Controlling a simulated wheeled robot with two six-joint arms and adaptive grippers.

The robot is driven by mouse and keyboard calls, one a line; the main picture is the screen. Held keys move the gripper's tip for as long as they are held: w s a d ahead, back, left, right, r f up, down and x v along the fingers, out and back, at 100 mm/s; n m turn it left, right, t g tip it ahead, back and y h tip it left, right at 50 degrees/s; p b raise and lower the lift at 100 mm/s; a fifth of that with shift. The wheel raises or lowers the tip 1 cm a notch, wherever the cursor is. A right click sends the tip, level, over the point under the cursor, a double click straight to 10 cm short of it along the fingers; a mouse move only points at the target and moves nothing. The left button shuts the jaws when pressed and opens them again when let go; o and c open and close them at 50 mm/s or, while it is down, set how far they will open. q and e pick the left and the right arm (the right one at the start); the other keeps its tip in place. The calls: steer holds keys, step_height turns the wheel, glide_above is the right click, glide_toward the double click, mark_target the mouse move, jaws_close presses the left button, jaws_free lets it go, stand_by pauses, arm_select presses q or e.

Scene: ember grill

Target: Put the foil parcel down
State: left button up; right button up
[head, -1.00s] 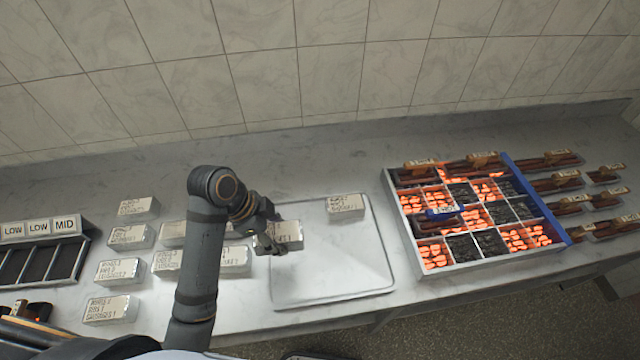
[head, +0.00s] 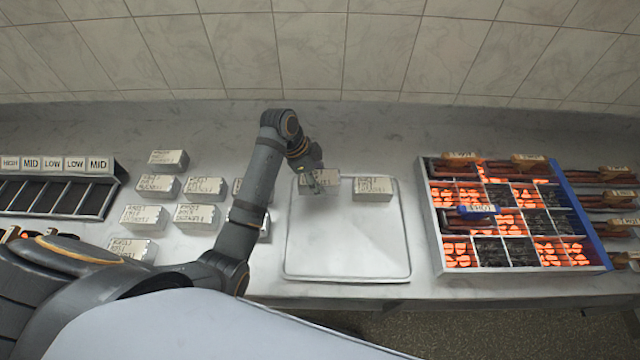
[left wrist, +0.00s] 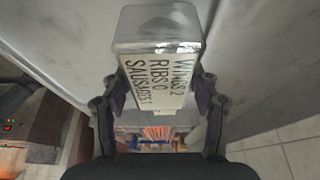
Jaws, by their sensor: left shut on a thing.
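A foil parcel (head: 320,179) with a white label is held in my left gripper (head: 310,176) at the back left of the pale tray (head: 345,262). In the left wrist view the parcel (left wrist: 158,60) sits between both fingers (left wrist: 157,98), and its label reads "WINGS 2, RIBS 0, SAUSAGES 1". A gap between the parcel and the tray cannot be made out. A second foil parcel (head: 373,188) lies on the tray just to the right. My right gripper is not in view.
Several labelled foil parcels (head: 204,188) stand on the counter left of the tray. A slotted rack (head: 60,196) with HIGH, MID and LOW tags is at far left. A grill (head: 512,262) with glowing coals is at right. The tray's front is clear.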

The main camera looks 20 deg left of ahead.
arm_select(q)
steer(key=shift+w+f, duration=0.45)
steer(key=shift+f, duration=0.15)
step_height(320, 180, down, 2)
steer(key=shift+f+p, duration=0.15)
steer(key=shift+p, duration=0.7)
steer(key=shift+f, duration=0.35)
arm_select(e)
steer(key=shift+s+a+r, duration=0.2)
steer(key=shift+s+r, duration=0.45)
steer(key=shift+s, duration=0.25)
arm_select(q)
steer(key=o, duration=1.4)
